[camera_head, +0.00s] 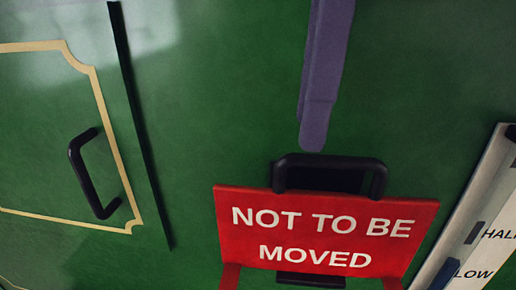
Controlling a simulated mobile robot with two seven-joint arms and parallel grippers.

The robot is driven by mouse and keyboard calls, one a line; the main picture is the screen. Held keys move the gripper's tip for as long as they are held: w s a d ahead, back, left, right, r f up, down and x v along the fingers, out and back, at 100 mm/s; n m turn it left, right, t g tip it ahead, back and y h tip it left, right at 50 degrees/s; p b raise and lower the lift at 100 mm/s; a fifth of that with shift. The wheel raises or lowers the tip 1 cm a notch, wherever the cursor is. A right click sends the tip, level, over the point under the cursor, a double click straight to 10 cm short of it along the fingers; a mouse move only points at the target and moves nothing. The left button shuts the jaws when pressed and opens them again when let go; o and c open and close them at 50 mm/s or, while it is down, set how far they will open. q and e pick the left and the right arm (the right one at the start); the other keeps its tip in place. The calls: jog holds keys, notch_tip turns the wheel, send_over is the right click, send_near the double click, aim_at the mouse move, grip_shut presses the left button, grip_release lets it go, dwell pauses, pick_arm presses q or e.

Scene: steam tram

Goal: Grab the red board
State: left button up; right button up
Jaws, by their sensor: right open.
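The red board (400,240) is at the lower middle right of the head view. It bears the white words "NOT TO BE MOVED" and stands in front of the green panel. A black handle (330,160) rises at its top edge; whether it belongs to the board or the panel I cannot tell. My right gripper (311,134), purple, comes down from the top. Its fingertips end just above the black handle and appear apart from the board. It is open and empty. My left gripper is not in view.
The green panel (220,110) fills the background. At left is a cream-lined door panel (40,130) with a black handle (82,172) and a dark vertical strip (140,125).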

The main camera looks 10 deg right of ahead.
aim_at(327, 194)
jog(key=shift+w+d+f+h, duration=0.1)
jog(key=shift+w+d+h, duration=0.15)
jog(key=shift+d, duration=0.15)
jog(key=shift+w+d+h, duration=0.15)
jog(key=shift+d+h, duration=0.1)
jog(key=shift+d, duration=0.15)
notch_tip(327, 194, down, 4)
jog(key=shift+d+r+b, duration=0.15)
jog(key=shift+b, duration=1.05)
jog(key=f, duration=0.2)
jog(key=f+b, duration=0.2)
jog(key=f, duration=0.1)
jog(key=shift+s+d+f, duration=0.2)
jog(key=shift+s+f, duration=0.15)
jog(key=shift+s, duration=0.05)
jog(key=shift+c, duration=0.4)
grip_shut()
jog(key=shift+r, duration=0.1)
